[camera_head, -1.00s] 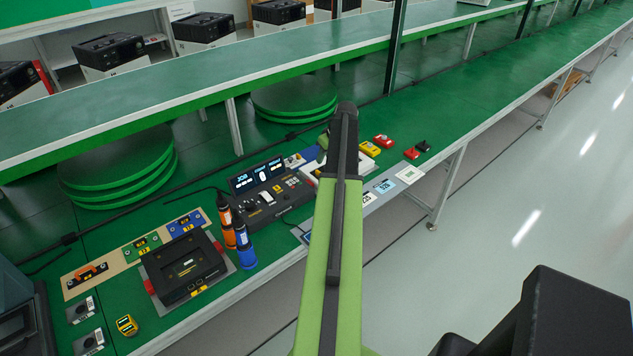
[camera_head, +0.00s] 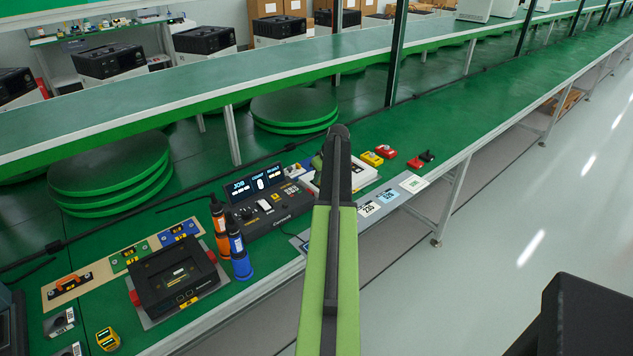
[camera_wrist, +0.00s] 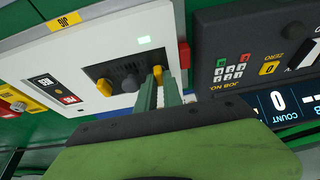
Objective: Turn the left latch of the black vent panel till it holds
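The black vent panel (camera_wrist: 124,82) sits on a white box in the wrist view. It carries a dark round knob and two yellow latches, one at the picture's left (camera_wrist: 104,88) and one at its right (camera_wrist: 157,76). The box's lettering appears upside down there. My gripper (camera_wrist: 157,80) has its two green fingers at the right-hand latch, one on each side. A narrow gap shows between them; whether they press on the latch I cannot tell.
A dark counter console (camera_head: 270,207) stands beside the white box; it also shows in the wrist view (camera_wrist: 262,60). Red and yellow pieces (camera_head: 372,158) and white cards lie right of my arm.

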